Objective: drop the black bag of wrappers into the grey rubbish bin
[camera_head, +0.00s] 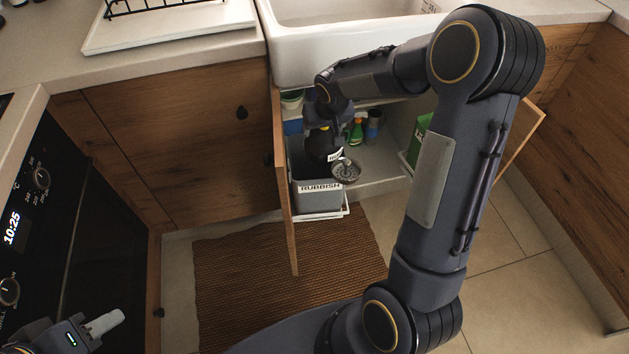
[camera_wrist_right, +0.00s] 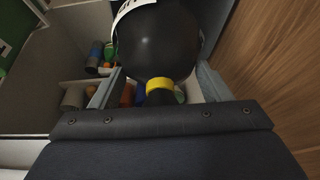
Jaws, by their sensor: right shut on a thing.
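The black bag (camera_head: 320,146) hangs from my right gripper, inside the open cupboard under the sink. In the right wrist view the bag (camera_wrist_right: 158,42) is round and shiny, with a white label and a yellow tie (camera_wrist_right: 160,85) at its neck. My right gripper (camera_wrist_right: 158,78) is shut on the bag at the tied neck. The grey rubbish bin (camera_head: 318,195), marked RUBBISH, stands at the cupboard's front left, with the bag over its opening. How far the bag's bottom is from the rim is hidden. My left gripper (camera_head: 103,323) is low at the left, far from both; its jaw gap is unclear.
An open wooden door (camera_head: 284,190) stands close left of the bin. A round metal thing (camera_head: 346,170) is at the bin's right. Bottles (camera_head: 356,130) and a green box (camera_head: 420,138) stand deeper in the cupboard. A brown mat (camera_head: 285,270) lies in front.

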